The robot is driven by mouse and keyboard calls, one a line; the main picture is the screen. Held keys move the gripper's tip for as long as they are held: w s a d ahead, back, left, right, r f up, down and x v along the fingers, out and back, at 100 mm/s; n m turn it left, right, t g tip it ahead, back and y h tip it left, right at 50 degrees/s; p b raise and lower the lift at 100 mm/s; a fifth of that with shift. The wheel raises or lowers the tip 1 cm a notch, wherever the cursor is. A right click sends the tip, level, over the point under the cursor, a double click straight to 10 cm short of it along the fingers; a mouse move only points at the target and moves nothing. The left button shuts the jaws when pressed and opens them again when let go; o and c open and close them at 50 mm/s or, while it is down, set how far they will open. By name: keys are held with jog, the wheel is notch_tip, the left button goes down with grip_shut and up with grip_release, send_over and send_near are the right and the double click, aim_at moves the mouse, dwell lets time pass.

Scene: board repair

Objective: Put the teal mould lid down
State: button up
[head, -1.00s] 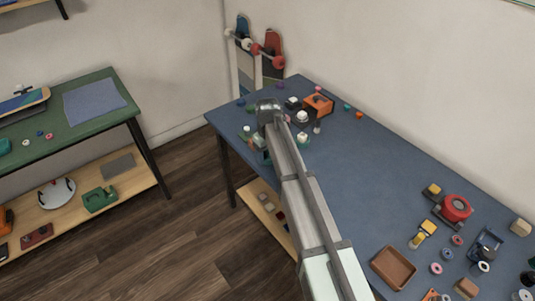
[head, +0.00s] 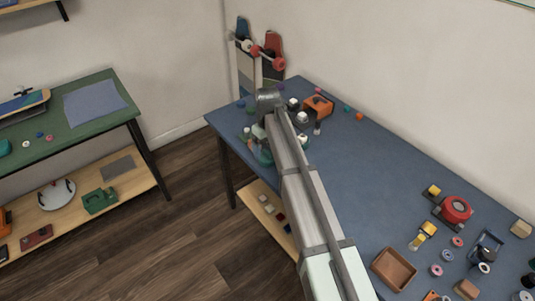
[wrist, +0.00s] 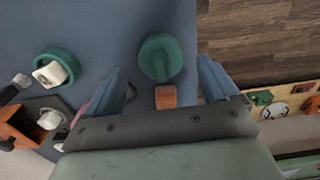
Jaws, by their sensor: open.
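In the wrist view, a round teal piece (wrist: 161,48) with a raised bar lies between the two blue fingers of my gripper (wrist: 160,70). It looks like the teal mould lid. Both fingers are apart from it, with blue table showing on the left side. My gripper is open and holds nothing. In the head view, teal (head: 262,153) shows below my wrist at the table's left end, partly hidden by my arm, and the fingers are hard to make out. I cannot tell how high the fingertips are above the piece.
A brown-orange block (wrist: 165,97) sits just below the teal piece. A dark green ring with a white part (wrist: 55,70) and an orange box (wrist: 20,128) stand to the left. The table edge is close on the right. The table's middle (head: 365,170) is clear.

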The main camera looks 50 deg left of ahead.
aim_at(267, 153)
notch_tip(267, 153, up, 8)
dwell(0.4)
jog(key=shift+f, duration=0.15)
dwell(0.3)
